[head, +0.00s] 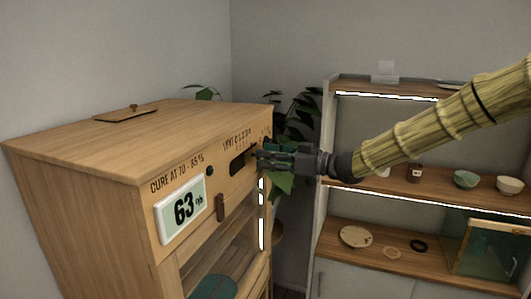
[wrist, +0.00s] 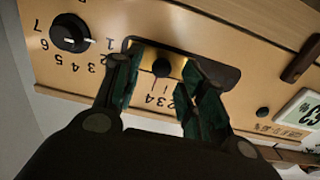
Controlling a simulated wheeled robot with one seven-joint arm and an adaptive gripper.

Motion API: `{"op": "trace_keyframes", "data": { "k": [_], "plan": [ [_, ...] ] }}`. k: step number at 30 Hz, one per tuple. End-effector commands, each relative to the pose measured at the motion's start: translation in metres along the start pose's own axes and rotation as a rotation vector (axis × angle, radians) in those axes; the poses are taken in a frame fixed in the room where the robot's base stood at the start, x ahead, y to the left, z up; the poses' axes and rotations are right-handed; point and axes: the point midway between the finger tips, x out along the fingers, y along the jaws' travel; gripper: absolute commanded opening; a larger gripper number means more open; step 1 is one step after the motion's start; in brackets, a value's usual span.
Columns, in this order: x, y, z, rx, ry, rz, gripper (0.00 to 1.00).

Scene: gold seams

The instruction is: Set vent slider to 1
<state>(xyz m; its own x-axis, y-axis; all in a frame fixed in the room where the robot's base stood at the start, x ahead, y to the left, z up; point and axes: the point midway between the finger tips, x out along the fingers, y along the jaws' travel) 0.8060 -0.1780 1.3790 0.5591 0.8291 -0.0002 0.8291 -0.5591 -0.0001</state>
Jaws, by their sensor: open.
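The vent slider is on the wooden cabinet's upper front panel. In the wrist view its gold plate with a black knob (wrist: 162,68) sits toward the left part of a dark slot (wrist: 222,74). The slot also shows in the head view (head: 237,166), where the knob is hidden by my gripper. My gripper (head: 262,157) is at the panel, open, with one finger on each side of the knob in the wrist view. I cannot tell whether either finger touches it. Upside-down scale digits show between the fingers; the slider's exact reading is unclear.
A black dial (wrist: 70,33) with its own numbers is close beside the slot. A display (head: 181,208) reads 63%. A wooden latch (head: 220,207) is below the slot. A plant (head: 295,115) stands behind my gripper, and shelves with bowls (head: 466,179) stand at right.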

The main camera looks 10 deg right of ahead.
Motion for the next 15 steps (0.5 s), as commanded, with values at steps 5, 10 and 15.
{"op": "trace_keyframes", "data": {
  "k": [5, 10, 15],
  "plan": [
    [0.0091, 0.0001, 0.0001, 0.000, -0.001, 0.000, 0.41],
    [0.0109, -0.0001, 0.0003, -0.001, 0.000, 0.000, 0.41],
    [0.0107, -0.0001, 0.0003, -0.001, 0.000, 0.000, 0.39]
  ]
}}
